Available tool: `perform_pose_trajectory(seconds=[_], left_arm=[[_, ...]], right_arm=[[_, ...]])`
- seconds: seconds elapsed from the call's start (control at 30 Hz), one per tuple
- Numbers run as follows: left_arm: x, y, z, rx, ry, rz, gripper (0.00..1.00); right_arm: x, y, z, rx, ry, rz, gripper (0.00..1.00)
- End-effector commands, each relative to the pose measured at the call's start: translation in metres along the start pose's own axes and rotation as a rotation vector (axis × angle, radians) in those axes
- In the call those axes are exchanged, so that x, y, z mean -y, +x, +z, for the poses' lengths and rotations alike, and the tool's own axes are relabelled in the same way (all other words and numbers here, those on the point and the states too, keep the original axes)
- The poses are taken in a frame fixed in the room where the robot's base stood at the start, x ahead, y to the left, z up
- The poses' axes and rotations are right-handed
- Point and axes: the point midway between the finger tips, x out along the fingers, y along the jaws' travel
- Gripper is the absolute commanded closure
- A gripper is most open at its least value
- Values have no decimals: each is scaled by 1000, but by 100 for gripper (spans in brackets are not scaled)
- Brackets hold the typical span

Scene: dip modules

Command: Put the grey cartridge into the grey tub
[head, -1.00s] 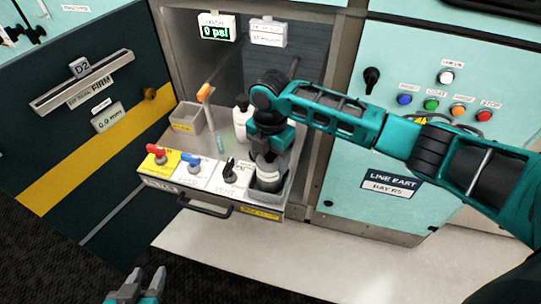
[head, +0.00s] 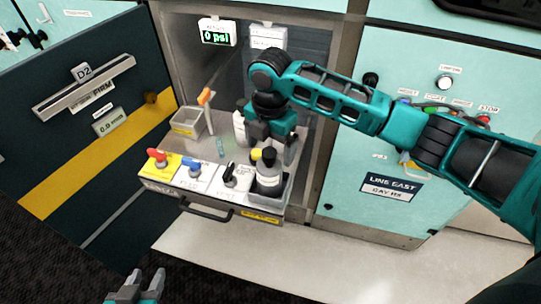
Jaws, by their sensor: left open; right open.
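The grey cartridge (head: 268,178), a dark cylinder with a pale label band and a yellow part near its top, stands roughly upright in the grey tub (head: 284,192). The tub is at the right front corner of the pulled-out drawer. Its walls hide the cartridge's bottom. My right gripper (head: 273,144) is open, just above and behind the cartridge, and appears apart from it. My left gripper (head: 140,284) is open and empty at the bottom left, well away from the drawer.
The dark door (head: 60,150) stands at left.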

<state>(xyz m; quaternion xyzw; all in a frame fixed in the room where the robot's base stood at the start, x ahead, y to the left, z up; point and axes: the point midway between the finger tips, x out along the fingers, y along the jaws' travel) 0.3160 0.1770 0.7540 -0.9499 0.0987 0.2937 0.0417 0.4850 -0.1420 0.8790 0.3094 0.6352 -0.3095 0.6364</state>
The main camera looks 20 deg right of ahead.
Motion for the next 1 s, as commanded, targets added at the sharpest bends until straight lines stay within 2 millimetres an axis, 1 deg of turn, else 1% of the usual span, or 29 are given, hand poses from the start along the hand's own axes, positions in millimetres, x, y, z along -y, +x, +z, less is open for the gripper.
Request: perform_pose_trajectory(seconds=[0.03,0.2,0.3,0.4,0.5,0.9,1.0], left_arm=[[0,-2,-2,0,0,0,57],[0,-4,-4,2,-1,0,57],[0,-5,-4,3,-1,0,57],[0,-5,-4,4,-1,1,57],[0,-5,-3,5,-1,1,57],[-1,-5,-3,6,-1,1,57],[-1,-5,-3,6,-1,1,57]], right_arm=[[-1,-14,0,1,-1,4,8],[0,-45,0,1,0,2,8],[0,-57,0,0,0,2,8],[0,-63,0,-1,0,0,8],[0,-66,0,-1,1,0,8],[0,-65,0,-1,1,-1,8],[1,-61,-4,-6,9,3,8]])
